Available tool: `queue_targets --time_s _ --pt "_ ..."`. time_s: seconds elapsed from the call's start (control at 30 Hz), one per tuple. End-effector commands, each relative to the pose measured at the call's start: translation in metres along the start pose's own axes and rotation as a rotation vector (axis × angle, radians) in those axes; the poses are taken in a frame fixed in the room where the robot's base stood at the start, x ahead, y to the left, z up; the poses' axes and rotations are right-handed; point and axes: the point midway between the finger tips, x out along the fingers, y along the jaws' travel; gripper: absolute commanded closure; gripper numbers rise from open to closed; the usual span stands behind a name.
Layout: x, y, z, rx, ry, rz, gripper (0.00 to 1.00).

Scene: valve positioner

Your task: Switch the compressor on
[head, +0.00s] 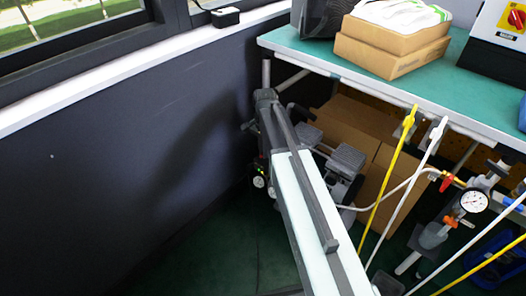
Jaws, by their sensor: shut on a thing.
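The compressor (259,181) stands low beside the dark wall, under the left end of the bench. I see a round white gauge and a small green light on it; most of its body is behind my arm. My arm reaches from the bottom of the head view up and left to it. My gripper (264,112) is at the compressor's upper part and is shut on a part there. The fingertips are dark and partly hidden, so I cannot make out the switch or its position.
A green-topped bench (330,52) holds cardboard boxes (390,45) and a control box with a red knob (505,35). Cartons (375,150) stand underneath. Yellow and white hoses (390,170) hang at right, near a pressure gauge (473,201). The dark wall (120,150) closes the left side.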

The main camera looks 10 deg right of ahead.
Motion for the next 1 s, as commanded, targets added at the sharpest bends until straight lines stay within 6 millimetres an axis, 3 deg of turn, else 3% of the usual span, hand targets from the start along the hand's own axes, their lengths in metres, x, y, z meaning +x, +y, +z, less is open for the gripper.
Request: queue_targets --time_s 0.5,0.53,0.6,1.0 --pt "0.0002 0.0031 0.0009 0.018 -0.004 0.008 1.00" --pt "0.0002 0.0032 0.0009 0.018 -0.004 0.008 0.83" --pt "0.0002 0.0029 0.0008 0.018 -0.003 0.007 0.69" --pt "-0.0068 0.0014 0.0001 0.016 -0.001 0.003 0.69"
